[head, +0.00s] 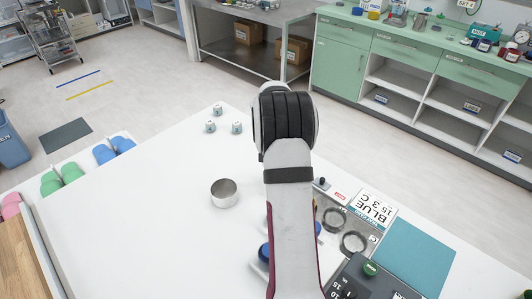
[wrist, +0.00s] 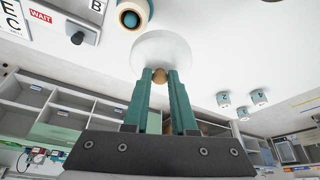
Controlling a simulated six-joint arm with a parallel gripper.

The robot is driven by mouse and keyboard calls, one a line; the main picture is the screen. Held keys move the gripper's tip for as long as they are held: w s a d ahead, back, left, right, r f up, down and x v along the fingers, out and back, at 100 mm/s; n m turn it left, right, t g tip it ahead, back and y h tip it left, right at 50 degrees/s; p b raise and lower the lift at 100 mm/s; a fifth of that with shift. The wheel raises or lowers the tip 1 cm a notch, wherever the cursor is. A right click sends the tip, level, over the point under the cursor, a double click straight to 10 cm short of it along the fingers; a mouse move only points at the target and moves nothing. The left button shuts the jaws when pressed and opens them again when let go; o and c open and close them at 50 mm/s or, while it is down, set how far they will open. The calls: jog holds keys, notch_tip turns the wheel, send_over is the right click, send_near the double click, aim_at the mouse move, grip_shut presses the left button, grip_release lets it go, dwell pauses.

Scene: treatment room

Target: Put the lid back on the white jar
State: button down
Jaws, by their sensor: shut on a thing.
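In the wrist view my gripper (wrist: 160,80) is shut on the small tan knob (wrist: 160,73) of a round white lid (wrist: 160,47). The lid is held between the green fingertips, and its broad face fills the space beyond them.
Blue-topped items (head: 264,252) are partly behind my arm. A sign (head: 372,208), two dark rings (head: 353,242) and a teal mat (head: 415,255) lie right. The table's left part is clear.

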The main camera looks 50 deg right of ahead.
jog(key=w+a+r+n+t+y, duration=0.1)
jog(key=w+a+n, duration=0.25)
jog(key=a, duration=0.45)
jog(key=w+a+r+n+t+y, duration=0.1)
jog(key=w+a+n, duration=0.1)
jog(key=a+n, duration=0.4)
jog(key=shift+m, duration=0.45)
jog(key=shift+w+a+f, duration=0.1)
jog(key=shift+a+f, duration=0.15)
jog(key=shift+f, duration=0.9)
jog(key=shift+w+a+f, duration=0.1)
jog(key=shift+a+f, duration=0.2)
jog(key=shift+f, duration=0.8)
jog(key=shift+w+a+f, duration=0.1)
jog(key=shift+a+f, duration=0.15)
jog(key=shift+f, duration=0.9)
jog(key=shift+f, duration=0.15)
jog(key=shift+c, duration=0.8)
grip_release()
